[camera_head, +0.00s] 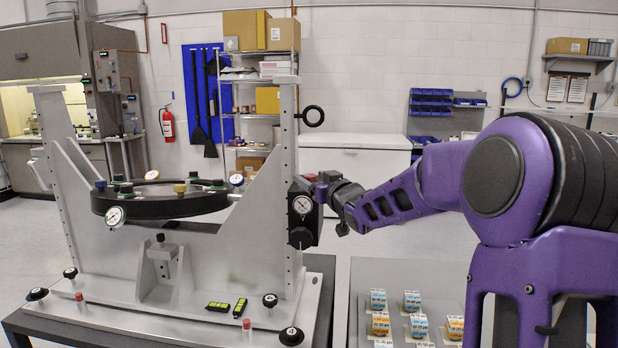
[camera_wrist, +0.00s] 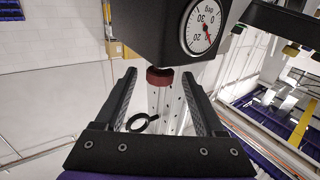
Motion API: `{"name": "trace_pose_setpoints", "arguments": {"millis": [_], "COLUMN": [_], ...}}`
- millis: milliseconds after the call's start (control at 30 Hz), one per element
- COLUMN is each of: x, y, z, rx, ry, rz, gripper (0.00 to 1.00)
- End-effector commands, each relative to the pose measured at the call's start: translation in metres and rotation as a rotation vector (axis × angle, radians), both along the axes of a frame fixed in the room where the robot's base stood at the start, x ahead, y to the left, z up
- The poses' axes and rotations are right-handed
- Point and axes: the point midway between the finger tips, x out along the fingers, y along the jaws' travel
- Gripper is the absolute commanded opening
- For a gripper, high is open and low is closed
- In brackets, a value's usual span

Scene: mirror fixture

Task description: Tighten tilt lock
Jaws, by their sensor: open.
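The fixture's black tilt box (camera_head: 302,212) with a white degree dial is on the right upright. In the wrist view the box (camera_wrist: 170,35) fills the top, and its dial (camera_wrist: 201,28) has a red pointer near 20. A dark red knob (camera_wrist: 159,76) sticks out of the box; it is probably the tilt lock. My gripper (camera_wrist: 159,80) is open, with one finger on each side of the knob in the picture. I see no clear contact. In the head view my gripper (camera_head: 328,188) is at the box's right side, and the knob is largely hidden.
A round black mirror cell (camera_head: 160,203) with gauges and knobs hangs between the uprights. A black ring handle (camera_head: 313,116) sticks out from the right upright (camera_head: 288,130). Small boxes (camera_head: 417,325) stand on a grey table (camera_head: 395,275) below my arm.

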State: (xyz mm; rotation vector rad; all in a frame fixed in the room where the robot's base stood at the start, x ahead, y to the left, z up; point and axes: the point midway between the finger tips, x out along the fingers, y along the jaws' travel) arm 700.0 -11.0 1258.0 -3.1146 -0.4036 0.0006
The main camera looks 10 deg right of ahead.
Motion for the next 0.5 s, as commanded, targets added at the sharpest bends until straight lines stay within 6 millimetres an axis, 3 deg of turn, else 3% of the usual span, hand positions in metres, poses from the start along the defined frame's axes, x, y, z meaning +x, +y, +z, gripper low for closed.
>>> {"name": "trace_pose_setpoints", "arguments": {"millis": [200,500], "x": [0.016,0.017], "y": [0.004,0.004], "z": [0.0,0.0], "rx": [-0.001,-0.001], "ry": [0.0,0.0], "rz": [0.0,-0.001], "gripper": [0.71,0.7]}}
